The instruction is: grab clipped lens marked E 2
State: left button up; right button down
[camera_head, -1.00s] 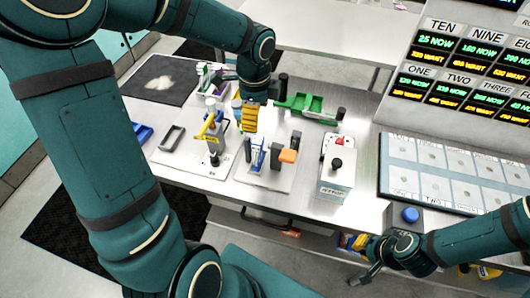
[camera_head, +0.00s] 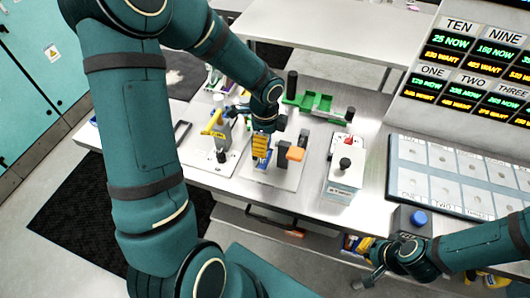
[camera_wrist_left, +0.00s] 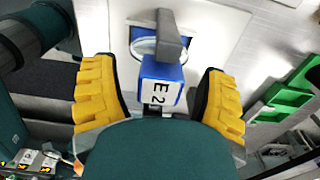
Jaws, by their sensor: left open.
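The clipped lens is a blue block with a white label reading E 2 (camera_wrist_left: 160,88) in the left wrist view. A grey clip part (camera_wrist_left: 166,38) stands above it, and a round lens (camera_wrist_left: 146,47) shows partly behind. My left gripper (camera_wrist_left: 160,98) is open, with one yellow finger on each side of the block and a visible gap on both sides. In the head view my left gripper (camera_head: 261,152) is over the white plate (camera_head: 284,178) and hides most of the block. My right gripper (camera_head: 370,278) is low at the bottom right, its finger opening unclear.
A green tray (camera_head: 316,103) lies behind. A white box with a black knob (camera_head: 344,178) stands further right, before a sample board (camera_head: 455,175).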

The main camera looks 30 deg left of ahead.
pick_arm(q)
grip_shut()
jog(key=shift+s, duration=0.1)
jog(key=shift+r, duration=0.15)
